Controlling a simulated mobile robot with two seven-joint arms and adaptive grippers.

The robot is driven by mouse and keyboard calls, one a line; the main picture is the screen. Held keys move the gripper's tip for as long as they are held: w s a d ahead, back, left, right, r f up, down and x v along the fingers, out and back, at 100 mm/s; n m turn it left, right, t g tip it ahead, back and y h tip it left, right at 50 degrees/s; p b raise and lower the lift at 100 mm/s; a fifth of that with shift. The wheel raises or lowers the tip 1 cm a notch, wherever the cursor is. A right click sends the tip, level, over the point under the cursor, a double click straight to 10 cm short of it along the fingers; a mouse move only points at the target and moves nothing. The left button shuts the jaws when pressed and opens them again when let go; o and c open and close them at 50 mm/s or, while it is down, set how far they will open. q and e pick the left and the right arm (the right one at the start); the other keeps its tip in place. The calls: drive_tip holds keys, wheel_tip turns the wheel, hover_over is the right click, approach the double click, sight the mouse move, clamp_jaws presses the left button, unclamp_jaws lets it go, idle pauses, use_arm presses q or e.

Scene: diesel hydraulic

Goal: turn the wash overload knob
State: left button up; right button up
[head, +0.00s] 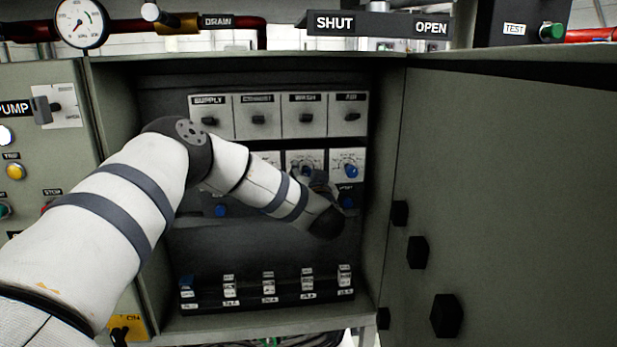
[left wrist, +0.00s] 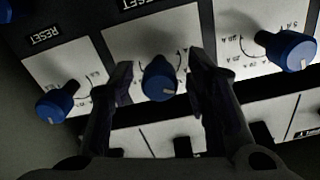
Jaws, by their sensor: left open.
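The wash overload knob (head: 306,170) is blue, on a white dial plate below the WASH switch in the open cabinet; my gripper partly hides it in the head view. In the left wrist view this knob (left wrist: 159,80) is in the middle, between the two dark fingers. My left gripper (left wrist: 160,66) is open, with one finger on each side of the knob. A small gap shows beside the knob; I cannot tell whether a finger touches it. In the head view the left gripper (head: 317,180) is small and dark before the dial plate. My right gripper is not in view.
Other blue knobs flank it: the air one (head: 351,170) and another (left wrist: 289,50) in the wrist view. Switches (head: 305,118) are above, a breaker row (head: 268,290) below. The open cabinet door (head: 500,190) stands at the right. My left forearm covers the cabinet's left part.

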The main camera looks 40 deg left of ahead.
use_arm(q)
clamp_jaws()
drive_tip(key=shift+r, duration=0.1)
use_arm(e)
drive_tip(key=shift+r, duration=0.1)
use_arm(q)
drive_tip(key=shift+r+m+p, duration=0.25)
drive_tip(key=shift+m+p, duration=0.4)
drive_tip(key=shift+m, duration=0.05)
drive_tip(key=shift+d+m+p, duration=0.1)
drive_tip(key=shift+m+p, duration=0.35)
drive_tip(key=shift+m, duration=0.25)
drive_tip(key=shift+f+m+p, duration=0.15)
drive_tip(key=shift+m+p, duration=0.2)
drive_tip(key=shift+m, duration=0.85)
drive_tip(key=shift+f+m, duration=0.15)
drive_tip(key=shift+m, duration=0.95)
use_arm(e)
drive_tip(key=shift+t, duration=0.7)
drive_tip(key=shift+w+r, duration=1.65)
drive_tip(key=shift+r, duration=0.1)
use_arm(q)
drive_tip(key=shift+m, duration=0.3)
